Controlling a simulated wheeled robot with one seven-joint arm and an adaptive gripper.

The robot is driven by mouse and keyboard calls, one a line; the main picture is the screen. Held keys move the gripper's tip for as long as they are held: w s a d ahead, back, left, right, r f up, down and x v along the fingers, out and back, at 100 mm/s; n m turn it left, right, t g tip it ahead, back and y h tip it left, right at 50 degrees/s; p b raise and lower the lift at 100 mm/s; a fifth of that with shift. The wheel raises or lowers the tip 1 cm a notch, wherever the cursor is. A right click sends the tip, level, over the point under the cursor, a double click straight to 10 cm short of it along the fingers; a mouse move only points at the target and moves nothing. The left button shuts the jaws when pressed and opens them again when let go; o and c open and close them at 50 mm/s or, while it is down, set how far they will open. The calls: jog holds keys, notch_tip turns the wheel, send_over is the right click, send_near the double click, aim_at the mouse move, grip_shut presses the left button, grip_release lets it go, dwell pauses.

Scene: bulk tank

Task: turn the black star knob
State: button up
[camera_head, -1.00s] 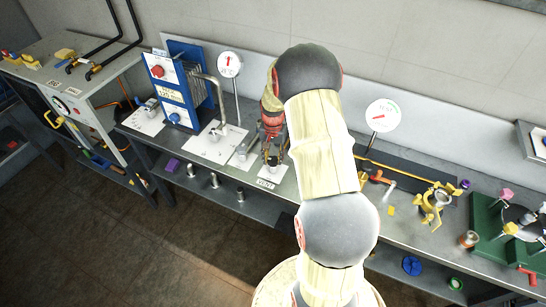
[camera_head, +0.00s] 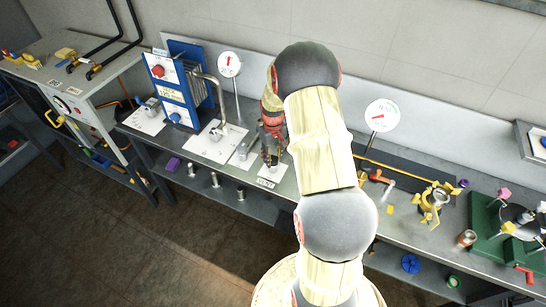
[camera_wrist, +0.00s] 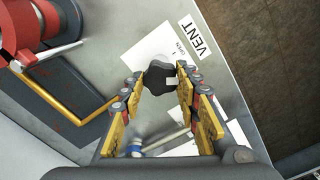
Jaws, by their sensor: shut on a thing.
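The black star knob (camera_wrist: 160,77) sits on a white plate (camera_wrist: 152,52) beside the VENT label (camera_wrist: 196,38) in the wrist view. My gripper (camera_wrist: 159,79) has one yellow-padded finger on each side of the knob and is shut on it. The knob's lobed top shows between the fingertips; its stem is hidden. In the head view my gripper (camera_head: 271,158) points down at the bench, just behind the VENT label (camera_head: 267,183), and the knob cannot be made out there.
A blue unit (camera_head: 180,90) with a bent pipe stands left of my gripper. A dial on a post (camera_head: 229,65) is behind it, and another dial (camera_head: 382,115) is to the right. A red fitting with a yellow pipe (camera_wrist: 30,35) lies close by in the wrist view.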

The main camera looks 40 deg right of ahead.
aim_at(273, 159)
jog(key=shift+n, duration=0.4)
jog(key=o, duration=1)
jog(key=shift+o, duration=0.7)
jog(key=shift+r, duration=0.1)
notch_tip(273, 159, up, 12)
